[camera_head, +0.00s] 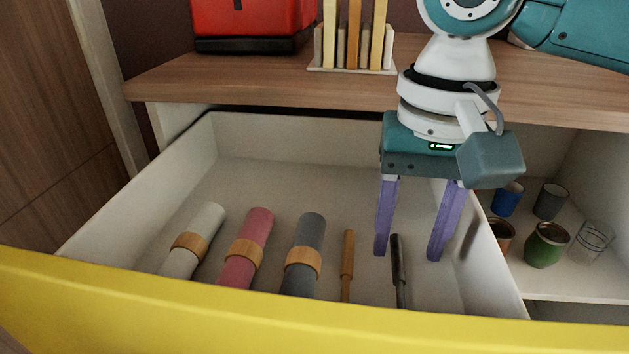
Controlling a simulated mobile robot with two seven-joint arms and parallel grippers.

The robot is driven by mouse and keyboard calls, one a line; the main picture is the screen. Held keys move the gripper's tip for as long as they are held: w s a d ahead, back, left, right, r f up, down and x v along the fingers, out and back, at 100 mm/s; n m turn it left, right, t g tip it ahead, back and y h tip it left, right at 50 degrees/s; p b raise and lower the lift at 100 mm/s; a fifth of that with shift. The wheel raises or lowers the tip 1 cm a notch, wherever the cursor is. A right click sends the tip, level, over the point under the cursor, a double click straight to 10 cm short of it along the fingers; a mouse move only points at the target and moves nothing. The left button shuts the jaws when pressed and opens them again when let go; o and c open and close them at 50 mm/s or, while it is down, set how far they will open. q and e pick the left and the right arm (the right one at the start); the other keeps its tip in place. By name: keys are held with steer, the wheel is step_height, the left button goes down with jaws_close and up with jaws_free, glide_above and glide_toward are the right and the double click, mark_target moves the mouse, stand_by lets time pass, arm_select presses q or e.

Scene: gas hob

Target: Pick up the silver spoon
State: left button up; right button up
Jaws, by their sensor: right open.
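My right gripper (409,253) points down into the open drawer, its two purple fingers spread apart. A slim dark grey metallic utensil (399,275) lies in the drawer and shows between the fingertips, nearer the left finger. It looks like the silver spoon, but its near end is hidden by the yellow drawer front, so I cannot tell its full shape. I cannot tell whether the fingertips are level with it or above it. The gripper holds nothing. My left gripper is out of view.
A wooden-handled utensil (347,264) and rolled napkins in grey (307,232), pink (257,225) and white (206,220) lie to the left. The yellow drawer front (250,317) and right drawer wall (487,262) bound the space. Several cups, including a green one (546,245), stand at right.

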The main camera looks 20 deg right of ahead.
mark_target(400, 273)
steer(key=f+b, duration=0.2)
steer(key=f, duration=0.1)
steer(key=f+b, duration=0.1)
steer(key=f, duration=0.1)
steer(key=shift+w+d+f, duration=0.1)
steer(key=shift+w+d, duration=0.15)
jaws_close()
